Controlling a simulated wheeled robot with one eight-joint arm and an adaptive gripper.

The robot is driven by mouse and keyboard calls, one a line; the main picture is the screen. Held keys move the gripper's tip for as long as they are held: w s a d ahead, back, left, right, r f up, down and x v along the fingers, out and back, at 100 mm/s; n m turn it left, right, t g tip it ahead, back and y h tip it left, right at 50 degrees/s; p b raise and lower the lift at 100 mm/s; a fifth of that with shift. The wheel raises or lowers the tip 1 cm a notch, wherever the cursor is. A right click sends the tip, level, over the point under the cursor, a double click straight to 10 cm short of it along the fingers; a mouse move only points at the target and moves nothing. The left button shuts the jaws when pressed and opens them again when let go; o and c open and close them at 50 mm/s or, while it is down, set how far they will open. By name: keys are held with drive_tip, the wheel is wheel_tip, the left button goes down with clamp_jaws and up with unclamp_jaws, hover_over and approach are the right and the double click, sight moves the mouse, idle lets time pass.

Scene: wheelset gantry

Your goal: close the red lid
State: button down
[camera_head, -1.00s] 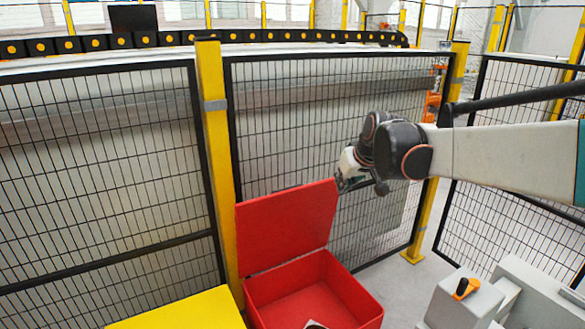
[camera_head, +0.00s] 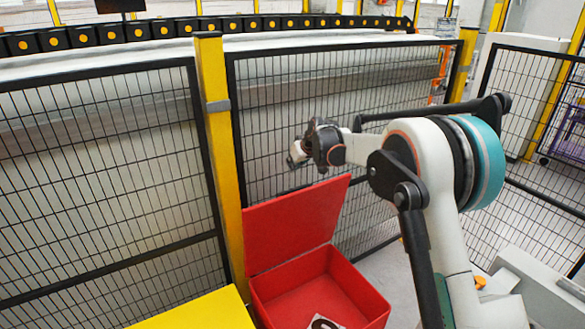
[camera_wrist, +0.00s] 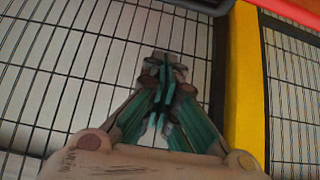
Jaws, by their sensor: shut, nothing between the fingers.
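The red lid (camera_head: 297,226) stands raised and leaning back at the rear edge of the red box (camera_head: 345,297), so the box is open. A dark round item on a pale piece lies inside the box, cut off by the bottom edge of the head view. My gripper (camera_head: 293,162) is above the lid's upper edge and appears apart from it. In the wrist view my gripper (camera_wrist: 160,100) shows its fingers together and empty, in front of the mesh fence. A strip of red (camera_wrist: 295,12) crosses the top right corner of the wrist view.
A black-framed mesh fence (camera_head: 120,190) with a yellow post (camera_head: 219,130) stands close behind the box and lid. A yellow surface (camera_head: 200,312) is left of the box. A pale grey machine (camera_head: 540,290) is at the right.

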wheel_tip(320, 180, down, 8)
drive_tip(key=w+b, duration=0.1)
drive_tip(key=b, duration=0.1)
drive_tip(key=shift+w+a+r, duration=0.15)
drive_tip(key=shift+a, duration=0.3)
idle(0.4)
